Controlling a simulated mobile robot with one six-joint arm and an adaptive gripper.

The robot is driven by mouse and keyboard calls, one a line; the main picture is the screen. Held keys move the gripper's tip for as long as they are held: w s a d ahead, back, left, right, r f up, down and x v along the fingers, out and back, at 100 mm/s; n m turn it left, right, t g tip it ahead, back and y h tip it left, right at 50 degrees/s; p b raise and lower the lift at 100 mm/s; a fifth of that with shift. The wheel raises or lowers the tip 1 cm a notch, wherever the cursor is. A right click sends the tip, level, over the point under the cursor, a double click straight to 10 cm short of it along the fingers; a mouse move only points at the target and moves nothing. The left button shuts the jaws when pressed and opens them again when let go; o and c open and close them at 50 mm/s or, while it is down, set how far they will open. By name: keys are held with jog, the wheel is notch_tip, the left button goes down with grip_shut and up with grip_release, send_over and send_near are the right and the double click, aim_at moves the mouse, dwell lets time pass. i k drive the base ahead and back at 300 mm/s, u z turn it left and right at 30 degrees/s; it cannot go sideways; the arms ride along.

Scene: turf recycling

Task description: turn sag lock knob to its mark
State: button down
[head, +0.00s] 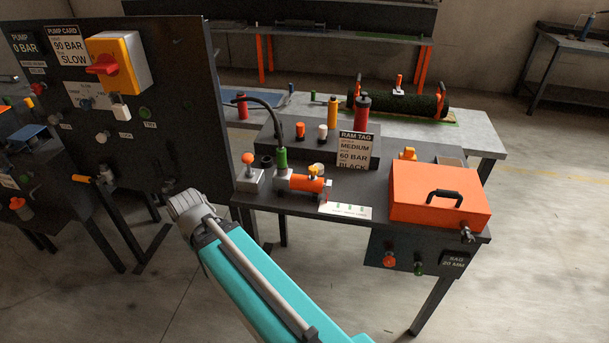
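A dark panel (372,248) hangs below the front right edge of the workbench. It carries an orange-red knob (389,259), a green knob (418,268) and a sign reading SAG 20 MM (453,262). A small metallic fitting (466,235) sits at the bench corner above the sign. I cannot tell which of these is the sag lock knob, and no mark can be made out at this size. My turquoise arm reaches up from the bottom, left of the panel. My gripper is not in view.
An orange case (440,194) with a black handle stands on the bench above the panel. An orange cylinder (302,183) and a RAM TAG card (354,150) are left of it. A dark control board (165,110) stands at the left. The floor right of the bench is clear.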

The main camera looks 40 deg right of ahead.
aim_at(417, 272)
jog(key=z, duration=2.15)
